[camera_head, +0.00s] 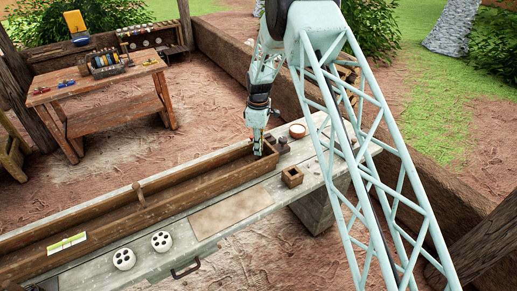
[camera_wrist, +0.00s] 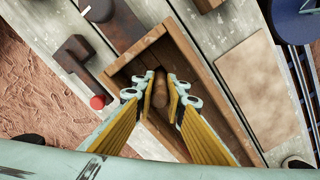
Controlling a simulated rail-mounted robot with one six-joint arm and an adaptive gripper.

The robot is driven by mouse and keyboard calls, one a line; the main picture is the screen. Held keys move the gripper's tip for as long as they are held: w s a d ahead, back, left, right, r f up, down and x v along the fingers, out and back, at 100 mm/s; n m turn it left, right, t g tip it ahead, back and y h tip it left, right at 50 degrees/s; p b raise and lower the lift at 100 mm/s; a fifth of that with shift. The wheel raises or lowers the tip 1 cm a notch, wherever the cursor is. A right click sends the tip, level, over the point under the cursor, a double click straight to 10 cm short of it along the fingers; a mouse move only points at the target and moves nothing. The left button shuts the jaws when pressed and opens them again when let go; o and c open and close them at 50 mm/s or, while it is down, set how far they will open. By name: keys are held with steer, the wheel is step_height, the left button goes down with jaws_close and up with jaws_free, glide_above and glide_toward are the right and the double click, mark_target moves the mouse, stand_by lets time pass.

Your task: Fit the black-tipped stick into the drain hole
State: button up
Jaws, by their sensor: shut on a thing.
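In the wrist view, my gripper (camera_wrist: 161,88) is shut on a brown, round-ended stick (camera_wrist: 160,92), seen nearly end-on between the fingers. Its far end is hidden, so no black tip shows. The gripper and stick are over the inside of the long wooden trough (camera_wrist: 205,75), close to its end wall. In the head view, my gripper (camera_head: 257,150) points down into the right end of the trough (camera_head: 215,178). The stick cannot be made out there. I cannot make out the drain hole in either view; the fingers and stick cover part of the trough floor.
The trough lies on a grey plank bench (camera_head: 200,250). A round dish (camera_head: 297,130) and dark pieces (camera_head: 283,146) lie close beyond the trough's end.

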steer(key=shift+f, duration=0.15)
steer(key=o, duration=0.8)
steer(key=shift+r, duration=0.2)
steer(key=shift+r+b, duration=0.3)
steer(key=shift+r, duration=5.65)
